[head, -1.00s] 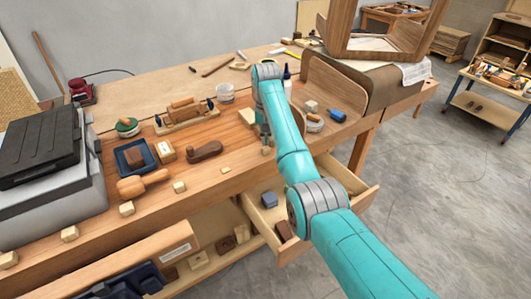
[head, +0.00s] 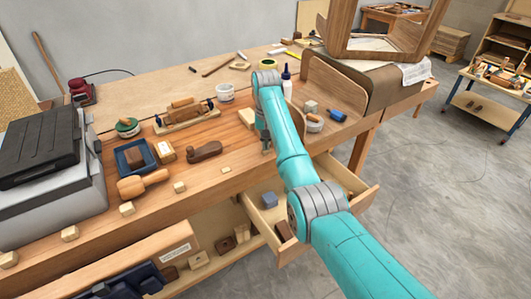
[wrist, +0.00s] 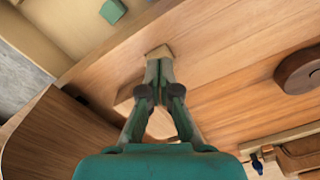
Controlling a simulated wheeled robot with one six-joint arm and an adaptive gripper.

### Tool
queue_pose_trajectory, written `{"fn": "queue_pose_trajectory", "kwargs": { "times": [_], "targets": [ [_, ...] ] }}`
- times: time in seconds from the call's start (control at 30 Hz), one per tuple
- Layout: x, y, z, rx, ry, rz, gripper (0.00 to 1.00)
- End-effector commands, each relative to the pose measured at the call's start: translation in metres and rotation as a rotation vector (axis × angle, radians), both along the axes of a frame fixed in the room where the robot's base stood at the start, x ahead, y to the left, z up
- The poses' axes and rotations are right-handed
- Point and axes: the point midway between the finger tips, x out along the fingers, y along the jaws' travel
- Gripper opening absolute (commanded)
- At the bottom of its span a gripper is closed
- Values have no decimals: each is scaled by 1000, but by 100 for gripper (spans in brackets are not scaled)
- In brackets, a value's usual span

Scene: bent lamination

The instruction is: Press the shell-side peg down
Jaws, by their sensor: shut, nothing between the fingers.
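My gripper (wrist: 160,68) is shut and empty, pointing down at the front edge of the workbench. In the wrist view a small pale wooden peg (wrist: 158,51) shows right at the fingertips. I cannot tell whether the tips touch its top. In the head view my gripper (head: 266,146) is low over the bench edge, left of the bent wooden shell (head: 335,82), and mostly hides that peg. Other pegs stand up along the front edge, such as one (head: 226,170) to the left and another (head: 180,187) further left.
A drawer (head: 335,200) stands open below the gripper. A wooden plane (head: 205,151), a mallet (head: 143,184) and a blue tray (head: 134,157) lie to the left. A white tub (head: 225,93) and a bottle (head: 286,78) stand behind my arm.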

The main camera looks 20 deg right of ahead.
Motion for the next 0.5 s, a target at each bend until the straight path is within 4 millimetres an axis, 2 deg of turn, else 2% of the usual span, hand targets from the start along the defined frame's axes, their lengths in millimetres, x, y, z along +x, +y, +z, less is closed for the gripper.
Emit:
{"fn": "queue_pose_trajectory", "kwargs": {
  "times": [0.5],
  "targets": [
    [-1, 0, -13, 0, 4, 0, 0]
  ]
}}
